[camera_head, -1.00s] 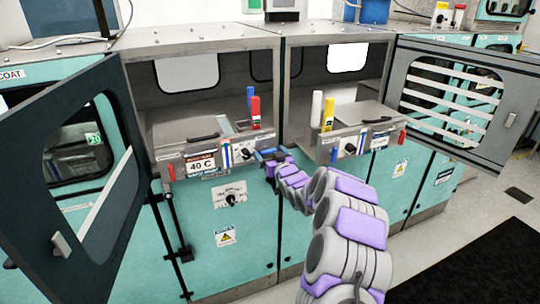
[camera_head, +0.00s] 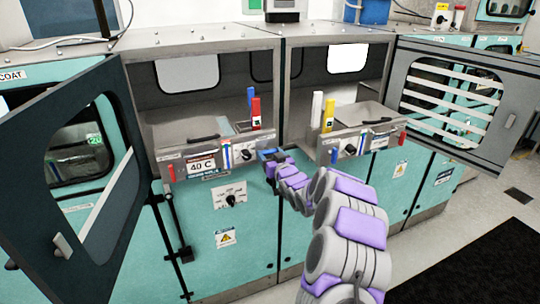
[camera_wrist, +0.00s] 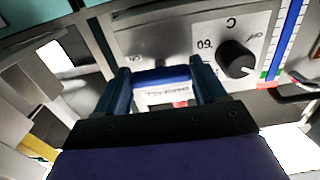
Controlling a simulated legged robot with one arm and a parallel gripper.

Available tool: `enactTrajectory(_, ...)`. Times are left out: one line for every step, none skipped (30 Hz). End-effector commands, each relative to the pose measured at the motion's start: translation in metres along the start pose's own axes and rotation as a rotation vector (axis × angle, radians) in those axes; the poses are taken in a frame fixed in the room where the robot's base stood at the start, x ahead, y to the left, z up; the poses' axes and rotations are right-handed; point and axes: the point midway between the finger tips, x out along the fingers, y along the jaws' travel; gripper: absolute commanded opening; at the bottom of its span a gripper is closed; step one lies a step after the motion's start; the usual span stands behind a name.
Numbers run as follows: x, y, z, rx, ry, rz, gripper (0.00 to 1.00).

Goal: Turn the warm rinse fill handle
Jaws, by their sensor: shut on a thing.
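A blue handle (camera_wrist: 162,76) lies between the two fingers of my gripper (camera_wrist: 165,92) in the wrist view. The fingers are shut on it. In the head view my gripper (camera_head: 270,156) is at the right front edge of the left tank, whose panel (camera_head: 202,164) reads 40 C. The handle is small there and mostly hidden by the gripper, so its angle is hard to tell. A black knob (camera_wrist: 237,58) on a white dial plate is right of the gripper in the wrist view.
An upright blue handle (camera_head: 251,95) and red handle (camera_head: 256,115) stand at the left tank. White (camera_head: 316,106) and yellow (camera_head: 328,115) handles stand at the right tank. Open doors flank the tanks at left (camera_head: 118,98) and right (camera_head: 508,75).

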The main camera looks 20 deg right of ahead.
Motion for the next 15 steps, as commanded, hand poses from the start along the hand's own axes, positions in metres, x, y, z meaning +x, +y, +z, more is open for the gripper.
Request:
enactTrajectory(-0.0002,0.0008,-0.0016,0.014,-0.001,0.001,0.4)
enactTrajectory(-0.0002,0.0008,-0.002,0.024,-0.001,0.001,0.4)
enactTrajectory(-0.0003,0.0009,-0.0024,0.042,-0.002,0.002,0.4)
enactTrajectory(-0.0003,0.0009,-0.0027,0.056,-0.002,0.002,0.4)
enactTrajectory(-0.0004,0.001,-0.0031,0.073,-0.002,0.002,0.4)
enactTrajectory(-0.0004,0.0011,-0.0036,0.097,-0.003,0.002,0.4)
enactTrajectory(-0.0004,0.0011,-0.004,0.118,-0.003,0.002,0.4)
enactTrajectory(-0.0005,0.0012,-0.0041,0.14,-0.003,0.003,0.4)
enactTrajectory(-0.0006,0.0013,-0.0043,0.171,-0.004,0.003,0.4)
enactTrajectory(-0.0006,0.0013,-0.0045,0.196,-0.004,0.003,0.4)
enactTrajectory(-0.0006,0.0014,-0.0045,0.223,-0.003,0.003,0.4)
enactTrajectory(-0.0006,0.0013,-0.0043,0.259,-0.003,0.003,0.4)
enactTrajectory(-0.0006,0.0012,-0.0042,0.287,-0.002,0.003,0.4)
enactTrajectory(-0.0005,0.0012,-0.004,0.315,-0.002,0.003,0.4)
enactTrajectory(-0.0005,0.001,-0.0039,0.353,-0.002,0.003,0.4)
